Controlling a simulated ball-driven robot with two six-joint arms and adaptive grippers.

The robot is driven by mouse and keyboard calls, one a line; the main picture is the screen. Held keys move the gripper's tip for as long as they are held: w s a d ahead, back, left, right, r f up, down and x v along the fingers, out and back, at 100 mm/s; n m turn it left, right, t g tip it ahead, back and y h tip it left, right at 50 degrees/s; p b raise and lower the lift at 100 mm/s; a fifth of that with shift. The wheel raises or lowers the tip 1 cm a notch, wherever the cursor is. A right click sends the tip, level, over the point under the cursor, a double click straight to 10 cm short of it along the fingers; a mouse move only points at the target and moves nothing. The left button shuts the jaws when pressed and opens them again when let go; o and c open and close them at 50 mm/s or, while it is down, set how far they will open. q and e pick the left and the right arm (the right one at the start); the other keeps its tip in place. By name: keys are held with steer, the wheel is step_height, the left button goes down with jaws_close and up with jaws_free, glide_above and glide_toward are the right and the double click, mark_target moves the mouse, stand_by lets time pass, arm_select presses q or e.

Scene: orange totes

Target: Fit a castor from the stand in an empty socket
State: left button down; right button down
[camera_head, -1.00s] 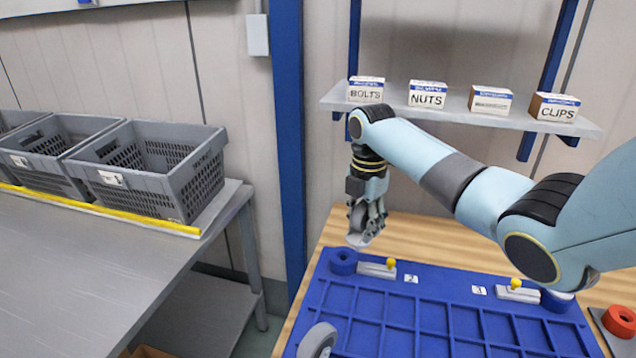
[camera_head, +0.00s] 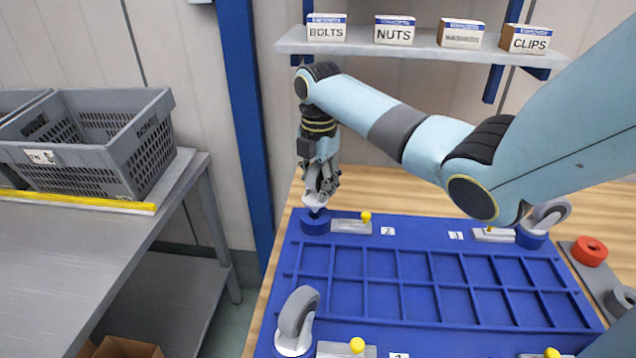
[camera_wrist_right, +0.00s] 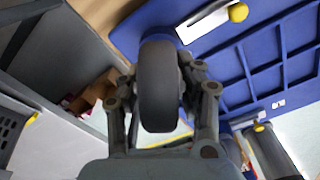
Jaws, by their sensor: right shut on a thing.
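My right gripper (camera_head: 322,185) is shut on a castor, its pale plate (camera_head: 314,201) turned down just over the blue ring socket (camera_head: 316,223) at the far left corner of the blue frame (camera_head: 400,322), beside label 2. Whether the stem has entered the socket I cannot tell. In the right wrist view the castor's dark wheel (camera_wrist_right: 158,85) sits between the fingers. A latch with a yellow knob (camera_head: 366,217) lies right of this socket. Other castors stand at the near left corner (camera_head: 297,322) and far right corner (camera_head: 546,213). My left gripper is out of view.
A grey stand (camera_head: 600,277) with a red ring (camera_head: 589,251) lies right of the frame on the wooden bench (camera_head: 390,188). A shelf (camera_head: 420,50) with small boxes is behind. Grey crates (camera_head: 100,140) sit on a metal table at left.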

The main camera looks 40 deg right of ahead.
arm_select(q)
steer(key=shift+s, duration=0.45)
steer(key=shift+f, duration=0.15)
arm_select(e)
steer(key=shift+f, duration=0.1)
arm_select(q)
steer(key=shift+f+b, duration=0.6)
steer(key=shift+b, duration=0.05)
arm_select(e)
steer(key=shift+f, duration=1.45)
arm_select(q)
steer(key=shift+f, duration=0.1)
arm_select(e)
steer(key=shift+f, duration=0.3)
steer(key=c, duration=0.8)
jaws_free()
